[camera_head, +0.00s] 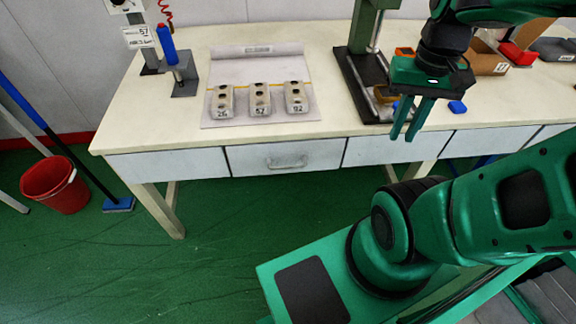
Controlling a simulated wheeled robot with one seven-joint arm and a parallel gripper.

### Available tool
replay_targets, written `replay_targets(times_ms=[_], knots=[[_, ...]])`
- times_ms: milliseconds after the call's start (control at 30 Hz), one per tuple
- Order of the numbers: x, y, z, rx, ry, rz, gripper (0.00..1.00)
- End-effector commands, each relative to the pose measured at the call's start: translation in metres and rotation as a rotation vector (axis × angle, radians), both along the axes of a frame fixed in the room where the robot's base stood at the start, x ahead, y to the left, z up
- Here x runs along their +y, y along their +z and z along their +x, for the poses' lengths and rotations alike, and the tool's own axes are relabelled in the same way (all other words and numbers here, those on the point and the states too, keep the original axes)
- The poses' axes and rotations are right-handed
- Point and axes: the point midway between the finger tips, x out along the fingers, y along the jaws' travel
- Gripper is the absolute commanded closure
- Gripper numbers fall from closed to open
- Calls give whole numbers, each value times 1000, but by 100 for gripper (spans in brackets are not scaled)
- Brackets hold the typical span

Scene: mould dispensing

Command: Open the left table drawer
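The inside of the drawer is hidden.
Three grey mould blocks (260,100) stand on a mat (217,117) above the drawer. A green press stand (358,75) is beside my gripper. A red bucket (62,182) and a blue-ended mop stand at left.

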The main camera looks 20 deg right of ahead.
Motion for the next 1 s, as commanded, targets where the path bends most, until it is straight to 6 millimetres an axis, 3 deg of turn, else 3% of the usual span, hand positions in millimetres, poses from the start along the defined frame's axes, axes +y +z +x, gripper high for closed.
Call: replay_targets(times_ms=[267,633,1000], knots=[[0,3,-7,6,7,-3,83],[2,-27,56,224,78,-98,83],[36,-79,122,417,171,-329,83]])
